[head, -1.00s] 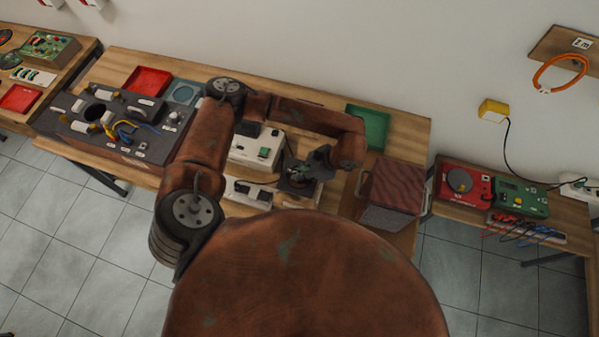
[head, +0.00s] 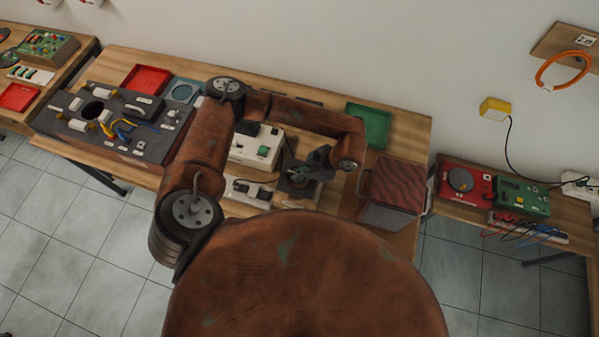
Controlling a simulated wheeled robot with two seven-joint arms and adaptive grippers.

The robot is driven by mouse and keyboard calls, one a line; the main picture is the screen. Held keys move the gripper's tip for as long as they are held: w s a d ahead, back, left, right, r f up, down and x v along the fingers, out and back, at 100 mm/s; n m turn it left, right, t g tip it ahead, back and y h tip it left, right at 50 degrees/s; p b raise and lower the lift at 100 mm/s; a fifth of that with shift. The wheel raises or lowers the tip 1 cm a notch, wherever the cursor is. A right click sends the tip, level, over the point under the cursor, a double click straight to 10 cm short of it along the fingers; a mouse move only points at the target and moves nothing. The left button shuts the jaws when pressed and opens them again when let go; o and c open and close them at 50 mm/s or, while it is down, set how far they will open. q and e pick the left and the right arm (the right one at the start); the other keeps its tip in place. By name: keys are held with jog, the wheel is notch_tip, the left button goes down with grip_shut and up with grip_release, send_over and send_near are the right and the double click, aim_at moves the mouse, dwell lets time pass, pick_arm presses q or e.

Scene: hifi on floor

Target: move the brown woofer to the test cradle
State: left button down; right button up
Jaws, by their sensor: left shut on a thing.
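My left arm comes in from the left and bends back over the bench. Its gripper (head: 308,168) points down near the bench middle and is shut on a small dark round thing, apparently the brown woofer (head: 299,174). My fingers partly cover it, and its colour is hard to make out. A dark square piece (head: 294,190), possibly the test cradle, shows directly beneath the woofer. I cannot tell whether the two touch. My right gripper is out of view.
White units with sockets (head: 247,190) stand just left of my gripper. A green tray (head: 368,126) lies behind. A reddish-brown box (head: 394,184) stands to the right. A grey panel (head: 104,128) with parts and a red tray (head: 146,79) are at the left.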

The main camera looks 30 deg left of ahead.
pick_arm(q)
jog(key=shift+f+b, duration=1.35)
jog(key=shift+f, duration=0.35)
jog(key=shift+f+b, duration=1.7)
jog(key=shift+f, duration=0.5)
jog(key=shift+f, duration=0.2)
jog(key=c, duration=1.9)
grip_release()
jog(key=v, duration=1.2)
